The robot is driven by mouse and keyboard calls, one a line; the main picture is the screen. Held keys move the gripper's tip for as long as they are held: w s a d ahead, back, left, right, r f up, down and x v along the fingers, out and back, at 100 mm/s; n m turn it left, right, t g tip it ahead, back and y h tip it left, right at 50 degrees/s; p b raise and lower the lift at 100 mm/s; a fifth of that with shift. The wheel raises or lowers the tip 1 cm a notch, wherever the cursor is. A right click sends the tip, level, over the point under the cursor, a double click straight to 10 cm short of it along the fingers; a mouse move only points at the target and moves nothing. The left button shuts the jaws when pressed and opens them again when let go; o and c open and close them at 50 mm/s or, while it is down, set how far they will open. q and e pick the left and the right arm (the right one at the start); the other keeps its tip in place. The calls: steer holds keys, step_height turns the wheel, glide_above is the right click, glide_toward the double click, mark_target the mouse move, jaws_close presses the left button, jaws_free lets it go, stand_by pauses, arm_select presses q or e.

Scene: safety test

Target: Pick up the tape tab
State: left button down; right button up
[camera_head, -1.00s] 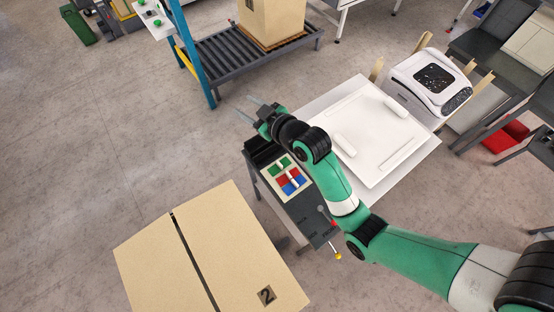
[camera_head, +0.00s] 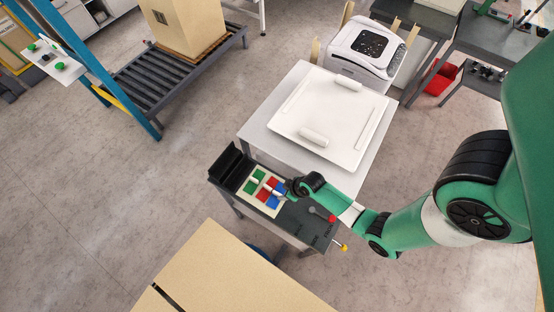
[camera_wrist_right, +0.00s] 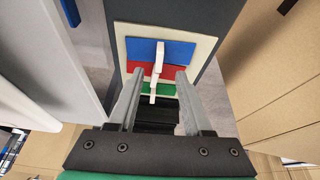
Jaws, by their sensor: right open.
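A cream panel (camera_head: 250,203) with green, red and blue patches lies on a dark grey stand, and it also shows in the right wrist view (camera_wrist_right: 206,45). A pale tab (camera_wrist_right: 159,54) stands out over the blue and red patches in the wrist view. A second pale piece (camera_wrist_right: 153,88) shows nearer, by the green patch. I cannot tell for certain which is the tape tab. My right gripper (camera_wrist_right: 158,73) is open and empty, its fingers on either side of the pale pieces. In the head view my right gripper (camera_head: 275,190) is over the panel. My left gripper is not in view.
A white table (camera_head: 252,130) with a white tray (camera_head: 312,105) stands behind the panel's stand. A red-knobbed lever (camera_head: 332,219) and a yellow knob (camera_head: 343,248) are to the right of the panel. A large cardboard box (camera_head: 225,275) stands in front.

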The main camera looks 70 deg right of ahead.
mark_target(278, 193)
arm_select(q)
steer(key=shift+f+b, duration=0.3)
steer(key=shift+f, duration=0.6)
arm_select(e)
steer(key=shift+x, duration=1)
steer(key=b+x, duration=0.3)
steer(key=x, duration=0.1)
steer(key=shift+w, duration=0.1)
steer(key=shift+w+d+f, duration=0.1)
steer(key=shift+w+f, duration=0.15)
steer(key=shift+f, duration=0.1)
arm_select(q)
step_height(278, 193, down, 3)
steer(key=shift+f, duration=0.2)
arm_select(e)
jaws_close()
